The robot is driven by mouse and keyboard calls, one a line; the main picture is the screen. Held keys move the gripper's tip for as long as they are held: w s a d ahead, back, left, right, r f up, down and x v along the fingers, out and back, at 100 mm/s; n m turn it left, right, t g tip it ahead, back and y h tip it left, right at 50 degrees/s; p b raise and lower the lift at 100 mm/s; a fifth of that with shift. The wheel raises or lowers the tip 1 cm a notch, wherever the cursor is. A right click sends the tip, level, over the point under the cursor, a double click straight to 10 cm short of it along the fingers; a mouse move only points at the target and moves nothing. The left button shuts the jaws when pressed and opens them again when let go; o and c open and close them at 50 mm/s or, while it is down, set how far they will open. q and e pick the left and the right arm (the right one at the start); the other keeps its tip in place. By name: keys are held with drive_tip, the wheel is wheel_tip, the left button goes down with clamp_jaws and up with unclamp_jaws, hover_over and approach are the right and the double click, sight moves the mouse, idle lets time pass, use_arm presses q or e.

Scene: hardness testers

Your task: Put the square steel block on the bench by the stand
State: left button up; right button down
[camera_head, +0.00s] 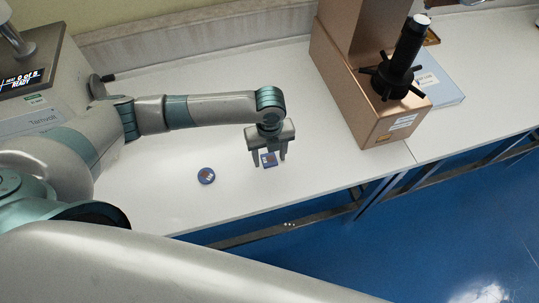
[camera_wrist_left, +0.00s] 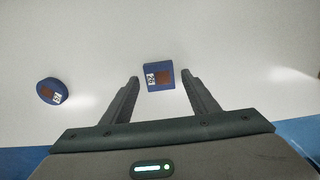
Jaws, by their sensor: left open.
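The square block (camera_head: 268,156) is blue with a brown patch and a white label, and lies on the white bench (camera_head: 230,140). It also shows in the left wrist view (camera_wrist_left: 151,84), just beyond and between the fingertips. My left gripper (camera_head: 270,162) is open and points down over the block, one finger to each side. In the left wrist view the gripper (camera_wrist_left: 162,78) has nothing between its fingers near the palm; I cannot tell if the fingers touch the block. My right gripper is not in view. I cannot tell which thing is the stand.
A round blue block (camera_head: 206,176) lies left of the square one. A copper-coloured tester (camera_head: 345,95) with a black spoked column (camera_head: 395,70) stands to the right, with a light-blue flat item (camera_head: 440,85) behind. A grey tester (camera_head: 45,95) stands left. The bench front edge is close.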

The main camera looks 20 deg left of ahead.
sight(269, 160)
use_arm(q)
drive_tip(key=shift+w+r, duration=0.1)
drive_tip(key=shift+r, duration=0.5)
wheel_tip(269, 160, up, 11)
drive_tip(key=b, duration=0.3)
idle(0.4)
